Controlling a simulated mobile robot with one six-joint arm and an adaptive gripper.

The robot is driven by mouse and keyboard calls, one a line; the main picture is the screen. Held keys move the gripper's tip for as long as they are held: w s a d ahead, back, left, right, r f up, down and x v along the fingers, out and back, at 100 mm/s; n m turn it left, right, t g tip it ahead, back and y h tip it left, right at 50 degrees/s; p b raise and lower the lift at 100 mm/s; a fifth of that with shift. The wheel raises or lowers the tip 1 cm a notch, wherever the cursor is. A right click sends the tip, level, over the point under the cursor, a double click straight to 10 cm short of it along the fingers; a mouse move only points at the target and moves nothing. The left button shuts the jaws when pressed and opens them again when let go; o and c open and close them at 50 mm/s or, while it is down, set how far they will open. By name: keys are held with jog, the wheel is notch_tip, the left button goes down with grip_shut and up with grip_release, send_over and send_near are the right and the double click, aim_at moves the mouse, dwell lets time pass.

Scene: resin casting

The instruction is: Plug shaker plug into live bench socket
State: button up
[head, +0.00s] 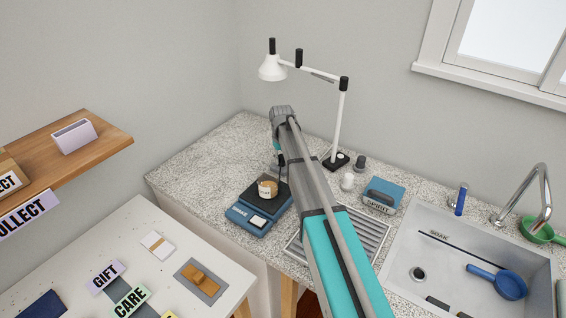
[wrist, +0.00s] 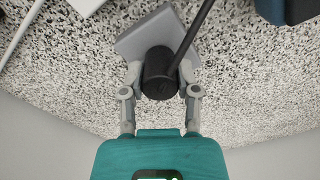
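The shaker plug (wrist: 159,75) is a black cylinder with a black cord leaving it toward the upper right in the wrist view. My gripper (wrist: 160,82) has its two grey fingers closed against the plug's sides. A grey square block (wrist: 135,43), apparently the bench socket, lies right beyond the plug, which overlaps it. I cannot tell whether the plug is seated in it or above it. In the head view my gripper (head: 277,162) is mostly hidden behind my arm, low over the back of the speckled bench; plug and socket are not clear there.
A blue device (head: 247,217) with a black top bearing a small cup stands in front of my gripper. A white lamp (head: 340,120), small bottles, a blue SPIRIT box (head: 383,194) and a sink (head: 410,250) are to the right. The bench's left part is clear.

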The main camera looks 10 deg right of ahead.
grip_shut()
jog(key=shift+r+p, duration=2.5)
jog(key=shift+p, duration=0.05)
jog(key=s+d+r+p, duration=0.1)
jog(key=s+d, duration=0.6)
jog(key=shift+r, duration=0.25)
